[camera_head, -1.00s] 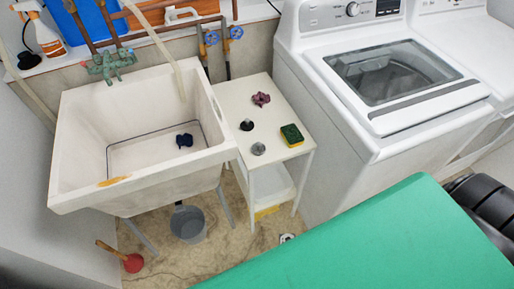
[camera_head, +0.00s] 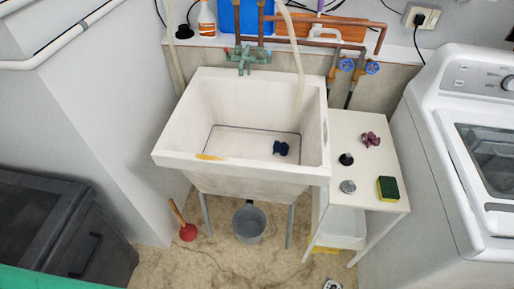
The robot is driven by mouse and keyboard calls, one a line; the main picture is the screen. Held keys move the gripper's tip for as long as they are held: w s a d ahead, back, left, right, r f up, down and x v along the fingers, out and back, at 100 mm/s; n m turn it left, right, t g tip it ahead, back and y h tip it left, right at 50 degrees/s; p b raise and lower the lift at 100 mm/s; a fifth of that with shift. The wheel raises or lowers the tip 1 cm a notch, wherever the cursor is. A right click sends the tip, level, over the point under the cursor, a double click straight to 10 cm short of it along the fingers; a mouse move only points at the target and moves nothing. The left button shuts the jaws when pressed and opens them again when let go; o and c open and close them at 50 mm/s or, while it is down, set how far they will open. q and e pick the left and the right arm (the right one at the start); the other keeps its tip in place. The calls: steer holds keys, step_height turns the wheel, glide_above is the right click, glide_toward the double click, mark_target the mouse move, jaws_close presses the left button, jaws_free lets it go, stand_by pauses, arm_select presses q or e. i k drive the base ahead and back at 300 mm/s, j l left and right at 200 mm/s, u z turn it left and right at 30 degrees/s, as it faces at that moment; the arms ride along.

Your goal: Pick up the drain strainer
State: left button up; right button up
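A small grey metal piece (camera_head: 348,187), which looks like the drain strainer, sits on the front left part of a white side table (camera_head: 372,202). A small dark stopper-like piece (camera_head: 346,159) stands just behind it. A pink-purple crumpled or flower-shaped item (camera_head: 370,139) lies farther back, and a green and yellow sponge (camera_head: 388,189) lies to the right. Neither of my grippers is in view, so their states do not show.
A white sink (camera_head: 170,157) with a dark blue item (camera_head: 281,148) inside stands left of the table. A washing machine (camera_head: 440,190) stands to the right. A grey bucket (camera_head: 249,222) and a red plunger (camera_head: 188,232) are on the floor. A dark cabinet-like box (camera_head: 60,225) is at lower left.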

mark_target(349, 187)
steer(key=i+j+z, duration=0.2)
steer(key=j+z, duration=0.15)
steer(key=j, duration=0.15)
steer(key=i+j+z, duration=0.15)
steer(key=j+z, duration=0.25)
steer(key=j, duration=0.2)
steer(key=j+z, duration=0.35)
steer(key=j, duration=0.2)
steer(key=i, duration=0.05)
